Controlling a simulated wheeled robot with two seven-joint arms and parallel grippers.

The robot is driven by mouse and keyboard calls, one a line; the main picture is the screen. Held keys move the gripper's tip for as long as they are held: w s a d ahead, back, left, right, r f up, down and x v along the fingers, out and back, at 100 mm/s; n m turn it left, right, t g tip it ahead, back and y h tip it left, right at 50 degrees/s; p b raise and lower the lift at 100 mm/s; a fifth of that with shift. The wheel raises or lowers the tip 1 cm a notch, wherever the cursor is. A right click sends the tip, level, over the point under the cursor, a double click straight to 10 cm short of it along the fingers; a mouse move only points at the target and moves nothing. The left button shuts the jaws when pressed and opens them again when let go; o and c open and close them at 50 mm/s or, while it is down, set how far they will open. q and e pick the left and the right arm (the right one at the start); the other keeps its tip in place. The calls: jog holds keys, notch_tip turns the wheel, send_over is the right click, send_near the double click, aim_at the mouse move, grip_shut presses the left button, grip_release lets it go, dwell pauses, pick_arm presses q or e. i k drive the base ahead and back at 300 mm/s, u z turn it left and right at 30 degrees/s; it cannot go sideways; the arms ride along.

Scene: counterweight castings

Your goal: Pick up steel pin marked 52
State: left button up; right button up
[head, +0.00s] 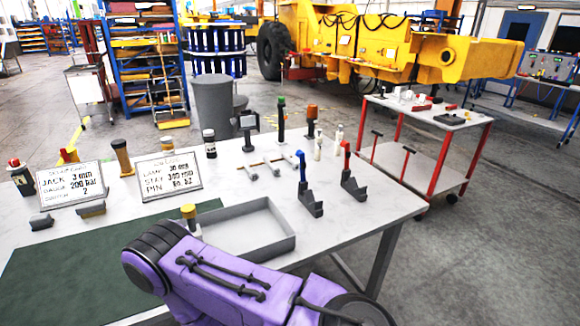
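No mark reading 52 is legible on any pin. A right-hand sign card (168,175) on the white table (345,215) carries a line starting PIN, its number too small to read surely. Pale rod-like pieces (268,167) lie on the table behind the grey tray; whether they are steel pins I cannot tell. A yellow-topped piece (188,212) stands by the tray's left end, partly hidden by my purple arm. That arm crosses the bottom of the head view. No fingertips of either gripper show.
The open grey tray (285,243) looks empty. Behind it stand a blue-handled tool (301,168), a red-handled tool (346,160) and several upright bottles and tools. A left sign card (72,184) stands beyond the green mat (40,275). A red-legged cart (430,130) is at right.

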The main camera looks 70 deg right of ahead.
aim_at(276, 172)
jog(key=k, duration=0.6)
jog(key=z, duration=0.75)
